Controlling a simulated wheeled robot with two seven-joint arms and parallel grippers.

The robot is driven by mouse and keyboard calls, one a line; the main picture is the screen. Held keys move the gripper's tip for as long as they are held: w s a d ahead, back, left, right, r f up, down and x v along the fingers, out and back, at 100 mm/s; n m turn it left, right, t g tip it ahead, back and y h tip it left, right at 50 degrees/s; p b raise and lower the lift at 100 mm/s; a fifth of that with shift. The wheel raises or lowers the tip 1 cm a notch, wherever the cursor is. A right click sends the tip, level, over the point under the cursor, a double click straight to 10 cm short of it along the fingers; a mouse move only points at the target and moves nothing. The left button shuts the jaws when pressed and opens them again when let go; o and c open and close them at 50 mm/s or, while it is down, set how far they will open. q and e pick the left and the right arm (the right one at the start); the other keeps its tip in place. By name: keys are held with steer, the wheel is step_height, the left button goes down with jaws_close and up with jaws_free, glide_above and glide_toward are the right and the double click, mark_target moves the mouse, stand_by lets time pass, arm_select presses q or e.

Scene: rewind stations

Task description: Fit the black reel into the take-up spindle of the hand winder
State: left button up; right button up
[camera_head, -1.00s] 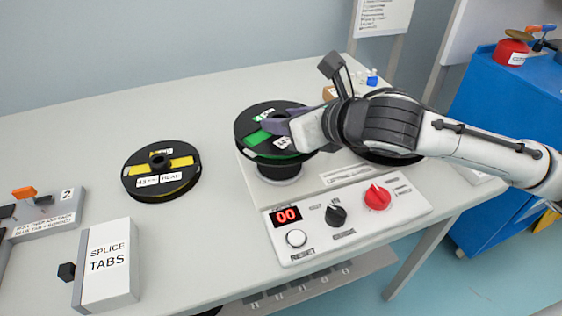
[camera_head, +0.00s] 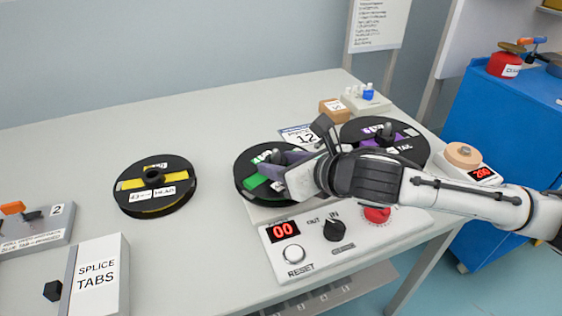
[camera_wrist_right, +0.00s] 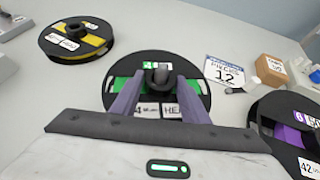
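The black reel (camera_head: 246,184) with a green label lies level over the left end of the hand winder (camera_head: 330,250). The spindle beneath it is hidden, so I cannot tell whether the reel is fully seated. My right gripper (camera_head: 277,166) has its two purple fingers close on either side of the reel's hub. The right wrist view shows the hub (camera_wrist_right: 159,77) between the fingertips, and the grip looks shut on it. My left gripper is not in view.
A black reel with a yellow label (camera_head: 154,186) lies on the table at left, and one with a purple label (camera_head: 400,135) is at right. The splice tabs box (camera_head: 97,278) stands front left. The table is clear behind the yellow-labelled reel.

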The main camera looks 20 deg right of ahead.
steer(key=shift+o, duration=1.2)
steer(key=shift+r, duration=0.2)
steer(key=shift+s+d+r, duration=0.15)
steer(key=shift+s+r, duration=0.05)
steer(key=shift+s, duration=0.1)
arm_select(q)
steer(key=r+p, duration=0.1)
steer(key=p, duration=0.1)
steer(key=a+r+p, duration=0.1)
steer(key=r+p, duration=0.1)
steer(key=p, duration=0.1)
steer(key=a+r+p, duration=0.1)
steer(key=p, duration=0.2)
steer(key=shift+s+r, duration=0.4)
arm_select(e)
steer(key=v, duration=1.1)
steer(key=shift+s, duration=0.15)
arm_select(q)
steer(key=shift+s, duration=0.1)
arm_select(e)
steer(key=shift+s, duration=0.1)
